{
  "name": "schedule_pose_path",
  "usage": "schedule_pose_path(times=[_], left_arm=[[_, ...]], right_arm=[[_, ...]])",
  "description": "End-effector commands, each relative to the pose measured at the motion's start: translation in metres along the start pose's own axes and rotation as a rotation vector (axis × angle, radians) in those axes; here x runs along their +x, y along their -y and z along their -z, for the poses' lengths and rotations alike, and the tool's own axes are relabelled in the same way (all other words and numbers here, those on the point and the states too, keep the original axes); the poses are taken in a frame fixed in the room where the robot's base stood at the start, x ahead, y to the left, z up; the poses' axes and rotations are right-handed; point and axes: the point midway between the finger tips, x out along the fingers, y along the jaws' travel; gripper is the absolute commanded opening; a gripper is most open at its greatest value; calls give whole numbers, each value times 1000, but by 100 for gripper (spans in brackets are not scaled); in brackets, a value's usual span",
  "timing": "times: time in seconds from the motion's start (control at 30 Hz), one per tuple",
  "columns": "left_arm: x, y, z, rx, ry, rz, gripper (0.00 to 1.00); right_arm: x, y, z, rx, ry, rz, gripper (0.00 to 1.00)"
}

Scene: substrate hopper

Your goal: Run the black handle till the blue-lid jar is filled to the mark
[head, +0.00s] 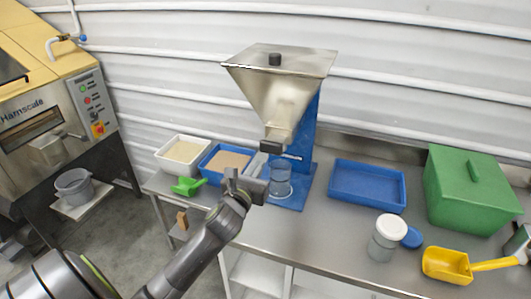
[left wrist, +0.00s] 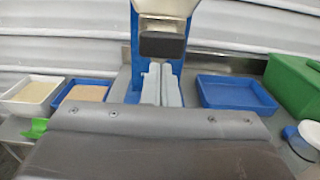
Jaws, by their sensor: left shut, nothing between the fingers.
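The steel hopper (head: 278,95) stands on a blue frame at the back of the bench. A black handle (head: 270,147) sits at its outlet; it also shows in the left wrist view (left wrist: 162,45). A clear jar (head: 280,180) without a lid stands under the outlet on the blue base; its fill level and mark cannot be made out. A loose blue lid (head: 411,238) lies on the bench to the right. My left gripper (head: 262,163) is shut and empty, its fingertips (left wrist: 161,70) just below and in front of the handle. My right gripper is out of view.
A white-lidded jar (head: 384,243) stands beside the blue lid. A yellow scoop (head: 447,265), a green box (head: 470,190) and an empty blue tray (head: 367,186) are to the right. White (head: 160,157) and blue (head: 207,168) trays of material and a green scoop (head: 187,186) are left.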

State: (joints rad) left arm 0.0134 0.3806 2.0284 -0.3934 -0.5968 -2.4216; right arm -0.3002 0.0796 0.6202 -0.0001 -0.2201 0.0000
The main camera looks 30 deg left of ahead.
Motion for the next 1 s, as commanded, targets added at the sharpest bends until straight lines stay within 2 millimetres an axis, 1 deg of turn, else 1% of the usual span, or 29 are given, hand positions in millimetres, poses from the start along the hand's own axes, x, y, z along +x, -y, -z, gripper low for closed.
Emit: schedule_pose_path(times=[0.03,0.2,0.4,0.6,0.9,1.0], left_arm=[[10,0,-2,0,1,0,0],[36,0,-2,0,1,0,0],[56,0,-1,-1,0,1,0],[64,0,0,-1,0,2,0],[64,0,0,-1,0,2,0],[69,0,0,0,0,1,0]], right_arm=[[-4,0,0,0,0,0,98],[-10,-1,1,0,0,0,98],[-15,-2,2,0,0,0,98],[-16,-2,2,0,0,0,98],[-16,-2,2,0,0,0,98],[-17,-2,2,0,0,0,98]])
